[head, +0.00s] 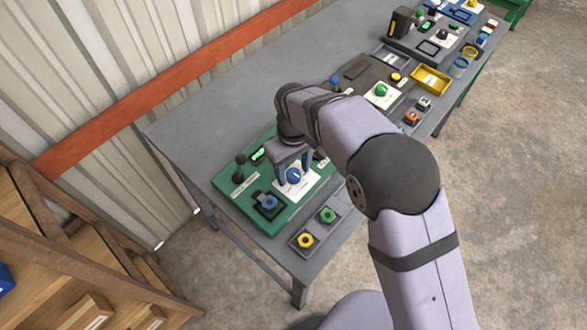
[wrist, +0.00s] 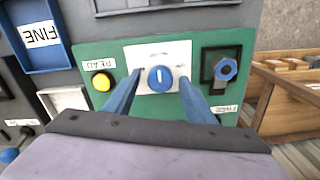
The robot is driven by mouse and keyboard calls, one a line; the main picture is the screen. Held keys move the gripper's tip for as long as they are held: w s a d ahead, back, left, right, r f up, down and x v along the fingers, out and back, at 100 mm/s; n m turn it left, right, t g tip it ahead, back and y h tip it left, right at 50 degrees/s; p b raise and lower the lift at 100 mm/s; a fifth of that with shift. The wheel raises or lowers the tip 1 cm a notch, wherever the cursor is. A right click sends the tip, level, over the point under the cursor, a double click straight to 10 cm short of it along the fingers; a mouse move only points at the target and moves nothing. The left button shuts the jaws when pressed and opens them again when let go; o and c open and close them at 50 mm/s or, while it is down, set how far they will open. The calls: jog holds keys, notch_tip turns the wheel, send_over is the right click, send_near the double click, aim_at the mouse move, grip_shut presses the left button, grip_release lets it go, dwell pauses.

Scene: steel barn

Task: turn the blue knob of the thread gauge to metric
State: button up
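The thread gauge is a green panel (head: 252,208) at the near end of the grey bench. Its blue knob (head: 294,176) sits on a white plate (head: 288,193). In the wrist view the knob (wrist: 161,77) shows a white pointer line running nearly straight up and down the picture. Marks on the plate (wrist: 177,52) are too small to read. My gripper (head: 294,174) is open above the plate. In the wrist view its two blue fingers (wrist: 160,80) stand on either side of the knob, with visible gaps; I cannot tell fingertip height.
A yellow button (wrist: 101,82) marked READ and a blue hex nut (wrist: 226,69) in a dark socket flank the plate. A black lever (head: 240,161) stands on the panel. A tray (head: 316,236) with yellow and green nuts lies alongside. Other devices fill the bench's far end.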

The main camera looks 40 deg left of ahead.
aim_at(293, 173)
dwell(0.3)
jog(key=shift+r+b, duration=1.15)
jog(key=shift+r, duration=2.5)
jog(key=w+d+m, duration=0.4)
jog(key=w+d, duration=0.1)
jog(key=d, duration=0.7)
jog(key=w+d+m, duration=0.3)
jog(key=w+d, duration=0.2)
jog(key=d, duration=0.7)
jog(key=s+d+f+m, duration=0.1)
jog(key=s+d+m, duration=0.3)
jog(key=d, duration=0.7)
jog(key=s+d+f+m, duration=0.2)
jog(key=s+d+m, duration=0.2)
jog(key=d, duration=0.6)
jog(key=shift+s+d, duration=0.35)
jog(key=shift+s, duration=0.9)
